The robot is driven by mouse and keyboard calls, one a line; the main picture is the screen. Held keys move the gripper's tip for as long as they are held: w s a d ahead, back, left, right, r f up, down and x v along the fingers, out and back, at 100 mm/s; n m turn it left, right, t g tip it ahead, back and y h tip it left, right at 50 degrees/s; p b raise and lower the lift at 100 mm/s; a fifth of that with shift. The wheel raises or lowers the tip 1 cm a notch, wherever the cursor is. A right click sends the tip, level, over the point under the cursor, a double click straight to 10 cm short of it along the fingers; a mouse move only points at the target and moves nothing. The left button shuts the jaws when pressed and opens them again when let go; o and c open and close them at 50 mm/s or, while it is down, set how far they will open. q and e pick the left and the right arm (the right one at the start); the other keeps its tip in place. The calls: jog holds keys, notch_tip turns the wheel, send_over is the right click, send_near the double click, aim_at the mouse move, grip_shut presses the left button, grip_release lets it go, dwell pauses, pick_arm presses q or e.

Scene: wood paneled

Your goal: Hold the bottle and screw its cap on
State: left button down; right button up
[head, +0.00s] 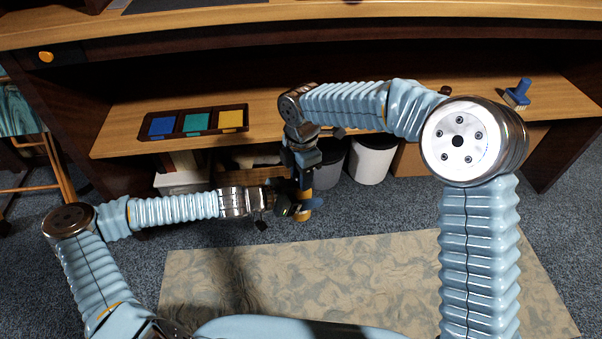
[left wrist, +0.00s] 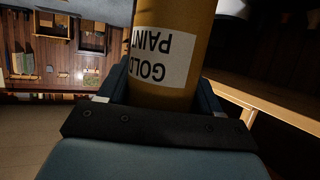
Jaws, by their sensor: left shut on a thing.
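The bottle is a gold-yellow cylinder (head: 304,206) with a white "GOLD PAINT" label. It fills the upper middle of the left wrist view (left wrist: 172,85), where its lettering appears upside down. My left gripper (head: 294,208) is shut on the bottle, with a dark finger on each side of it (left wrist: 160,92). My right gripper (head: 304,180) points down directly over the bottle, close to its top. The right fingers overlap the bottle's upper end, so I cannot tell if they hold anything. I cannot make out the cap; it may be hidden by the right gripper.
A wooden desk shelf (head: 125,115) runs behind the grippers. It holds a tray with blue, green and yellow squares (head: 195,122) and a blue-handled brush (head: 518,94). White (head: 372,160) and dark (head: 329,165) bins stand below. A patterned mat (head: 370,275) lies clear in front.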

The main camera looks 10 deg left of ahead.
jog(key=c, duration=0.3)
jog(key=m, duration=0.3)
grip_shut()
jog(key=o, duration=1.1)
grip_release()
jog(key=shift+r, duration=2.25)
jog(key=o, duration=0.6)
jog(key=shift+c, duration=0.2)
